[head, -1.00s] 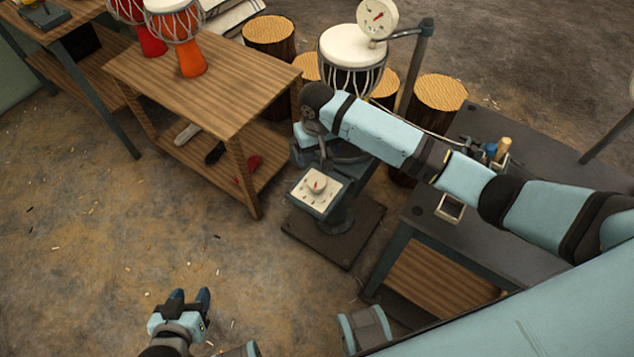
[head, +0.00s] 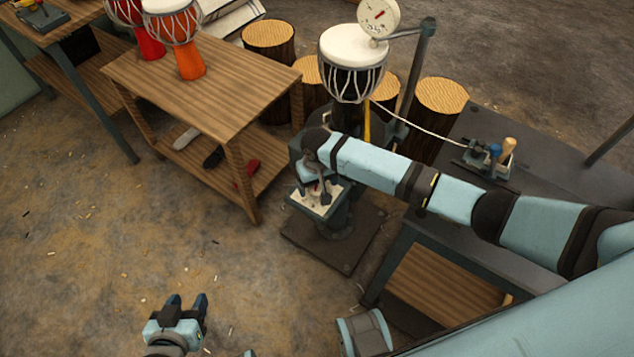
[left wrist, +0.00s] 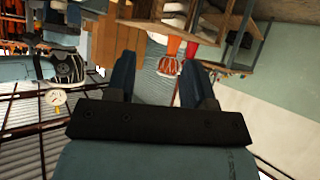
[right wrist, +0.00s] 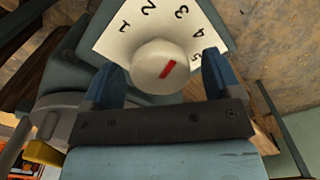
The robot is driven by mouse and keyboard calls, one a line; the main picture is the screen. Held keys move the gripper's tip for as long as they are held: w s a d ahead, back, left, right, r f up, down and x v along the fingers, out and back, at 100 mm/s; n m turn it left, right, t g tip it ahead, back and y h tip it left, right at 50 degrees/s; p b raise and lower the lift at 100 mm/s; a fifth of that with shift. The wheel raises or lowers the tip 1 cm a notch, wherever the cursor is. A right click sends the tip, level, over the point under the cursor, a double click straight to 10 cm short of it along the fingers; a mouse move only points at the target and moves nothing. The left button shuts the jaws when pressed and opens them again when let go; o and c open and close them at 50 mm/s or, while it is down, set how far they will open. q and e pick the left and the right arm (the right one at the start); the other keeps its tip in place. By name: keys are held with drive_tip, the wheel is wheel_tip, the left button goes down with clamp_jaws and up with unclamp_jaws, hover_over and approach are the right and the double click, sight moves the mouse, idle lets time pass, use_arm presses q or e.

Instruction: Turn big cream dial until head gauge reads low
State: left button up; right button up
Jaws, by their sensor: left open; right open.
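The big cream dial (right wrist: 150,62) has a red mark and sits on a cream plate (right wrist: 120,40) numbered around it. In the right wrist view the open fingers of my right gripper (right wrist: 158,64) are on either side of the dial; I cannot tell if they touch it. In the head view my right gripper (head: 320,196) covers much of the plate on its stand. The round head gauge (head: 378,15) with a red needle is above a white-headed drum (head: 352,62); its reading is too small to make out. My left gripper (head: 187,302) is open and empty, low over the floor.
A wooden table (head: 195,85) with orange and red drums (head: 190,55) stands left of the dial stand. A dark bench (head: 470,240) is to the right, with a small clamp device (head: 485,158). Log stumps (head: 440,95) stand behind. The floor at front left is open.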

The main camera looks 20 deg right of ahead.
drive_tip(key=shift+c, duration=0.2)
drive_tip(key=c, duration=0.9)
drive_tip(key=m+p, duration=0.1)
drive_tip(key=p, duration=0.2)
drive_tip(key=shift+r, duration=0.35)
drive_tip(key=m+p, duration=0.1)
drive_tip(key=p, duration=0.1)
drive_tip(key=shift+s+a+r+m+p, duration=0.1)
drive_tip(key=shift+m+p, duration=0.2)
drive_tip(key=shift+p, duration=0.05)
drive_tip(key=m+p, duration=0.2)
drive_tip(key=p, duration=0.1)
drive_tip(key=shift+f+m+p, duration=0.25)
drive_tip(key=shift+m+p, duration=0.85)
drive_tip(key=shift+p, duration=0.15)
drive_tip(key=shift+f+m+p, duration=0.1)
drive_tip(key=shift+m+p, duration=0.25)
drive_tip(key=shift+m, duration=0.05)
use_arm(q)
wheel_tip(320, 180, up, 7)
drive_tip(key=s+a, duration=0.1)
drive_tip(key=shift+r, duration=0.35)
use_arm(e)
drive_tip(key=shift+f+m, duration=0.1)
drive_tip(key=shift+m, duration=0.2)
